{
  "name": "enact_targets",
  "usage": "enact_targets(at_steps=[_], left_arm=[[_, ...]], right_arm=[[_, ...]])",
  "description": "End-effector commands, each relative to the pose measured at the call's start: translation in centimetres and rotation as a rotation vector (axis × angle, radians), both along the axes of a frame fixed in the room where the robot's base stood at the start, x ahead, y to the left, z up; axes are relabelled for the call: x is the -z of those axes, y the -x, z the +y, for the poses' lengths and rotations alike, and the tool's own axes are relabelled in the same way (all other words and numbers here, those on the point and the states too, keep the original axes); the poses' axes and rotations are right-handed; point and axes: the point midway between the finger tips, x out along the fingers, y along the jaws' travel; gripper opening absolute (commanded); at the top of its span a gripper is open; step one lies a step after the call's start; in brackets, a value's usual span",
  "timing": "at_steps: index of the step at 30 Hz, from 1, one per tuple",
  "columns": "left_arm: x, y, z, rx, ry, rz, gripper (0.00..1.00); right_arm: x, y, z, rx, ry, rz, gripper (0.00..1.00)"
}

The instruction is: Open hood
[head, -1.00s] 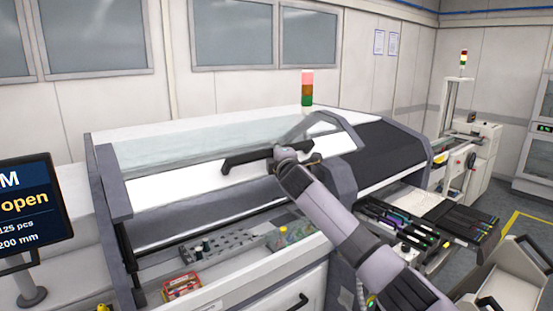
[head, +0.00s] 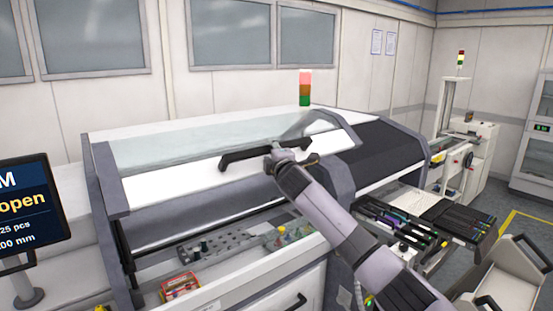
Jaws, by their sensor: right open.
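The machine's hood (head: 185,180) is a sloping cover with a clear upper pane and a white lower band. It stands partly raised, with a dark gap between its lower edge and the machine bed. A long black handle (head: 238,159) runs across the white band. My right gripper (head: 290,157) is at the right part of the handle, its wrist covering that stretch. Its fingers are small and mostly hidden; it is open, and I cannot tell whether they touch the handle. My left gripper is not in view.
A screen (head: 30,208) on a stand is at the left. A signal lamp (head: 305,88) rises behind the machine. Feeders (head: 400,225) lie at the right, beside a pale trolley (head: 515,275). A red box (head: 180,287) sits on the machine's front ledge.

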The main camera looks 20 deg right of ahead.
Motion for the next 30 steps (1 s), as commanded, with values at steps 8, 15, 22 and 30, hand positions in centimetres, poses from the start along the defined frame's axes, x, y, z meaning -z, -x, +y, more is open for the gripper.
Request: enact_targets(at_steps=[8, 15, 22, 30], left_arm=[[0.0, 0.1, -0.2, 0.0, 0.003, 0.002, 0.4], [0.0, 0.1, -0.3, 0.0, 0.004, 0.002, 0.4], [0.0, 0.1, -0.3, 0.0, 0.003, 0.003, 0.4], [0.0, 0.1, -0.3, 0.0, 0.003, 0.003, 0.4]], right_arm=[[0.2, 3.0, 0.1, -0.002, 0.001, 0.001, 0.42], [0.2, 6.8, 0.3, -0.002, 0.001, 0.001, 0.42], [0.1, 10.1, 0.5, -0.002, 0.0, 0.0, 0.42], [0.0, 11.8, 0.5, -0.001, 0.0, 0.0, 0.42]])
